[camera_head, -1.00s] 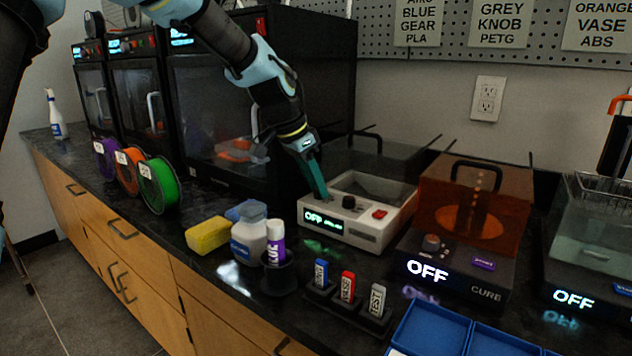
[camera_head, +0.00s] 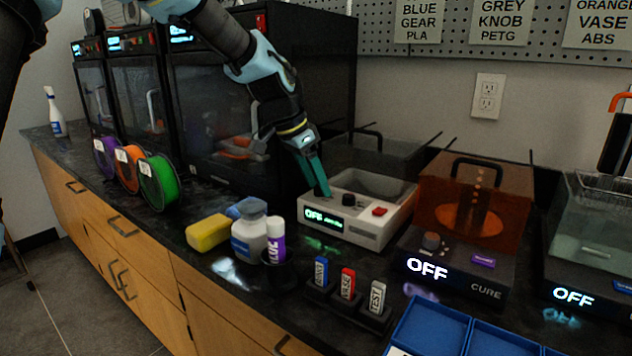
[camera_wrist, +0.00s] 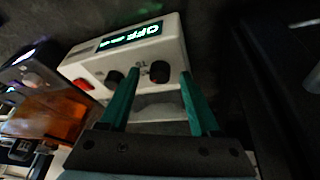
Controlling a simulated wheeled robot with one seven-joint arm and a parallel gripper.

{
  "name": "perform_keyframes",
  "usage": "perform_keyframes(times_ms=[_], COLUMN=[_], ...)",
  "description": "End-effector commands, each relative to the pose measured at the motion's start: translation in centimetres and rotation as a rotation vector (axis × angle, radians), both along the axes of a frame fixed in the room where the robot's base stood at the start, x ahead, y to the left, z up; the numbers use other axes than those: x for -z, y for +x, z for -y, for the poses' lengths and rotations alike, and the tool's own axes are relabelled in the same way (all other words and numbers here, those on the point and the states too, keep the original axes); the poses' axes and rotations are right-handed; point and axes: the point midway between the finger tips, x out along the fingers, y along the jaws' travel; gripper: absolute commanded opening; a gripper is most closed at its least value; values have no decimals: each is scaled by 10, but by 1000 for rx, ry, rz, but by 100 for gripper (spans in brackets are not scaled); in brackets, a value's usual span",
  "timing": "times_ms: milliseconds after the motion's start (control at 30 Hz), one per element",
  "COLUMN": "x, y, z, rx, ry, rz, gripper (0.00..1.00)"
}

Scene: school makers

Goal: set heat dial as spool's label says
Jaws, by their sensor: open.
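The white heater box (camera_head: 375,232) stands on the dark counter with a lit display reading OFF, a red switch and a black knob (camera_head: 348,201). The wrist view shows two black knobs on it, one at the right (camera_wrist: 160,71) and one to its left (camera_wrist: 114,79). My gripper (camera_head: 322,193) is at the box's left part, its teal fingers open. In the wrist view my gripper (camera_wrist: 159,75) has the right knob between its fingertips; contact cannot be told. Purple (camera_head: 105,158), orange (camera_head: 128,170) and green (camera_head: 158,184) spools stand at left; their white labels are too small to read.
A yellow sponge (camera_head: 208,232), white bottle (camera_head: 248,238) and purple glue stick (camera_head: 275,240) stand in front left of the box. The orange curing box (camera_head: 470,205) is close on its right. Dark printers (camera_head: 245,130) stand behind my arm. Wall signs (camera_head: 500,22) list objects and materials.

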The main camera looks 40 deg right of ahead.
Motion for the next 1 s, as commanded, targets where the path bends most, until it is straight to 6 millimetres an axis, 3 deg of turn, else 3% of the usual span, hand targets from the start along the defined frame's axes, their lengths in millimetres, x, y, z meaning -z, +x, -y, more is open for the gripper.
perform_keyframes(times_ms=[533, 700, 1000], x=[-85, -96, -97], y=[10, 10, 11], z=[-34, -38, -39], rx=[-1, 0, 0], ry=[-2, -1, 0], rz=[2, 1, 0], gripper=[64, 64, 64])
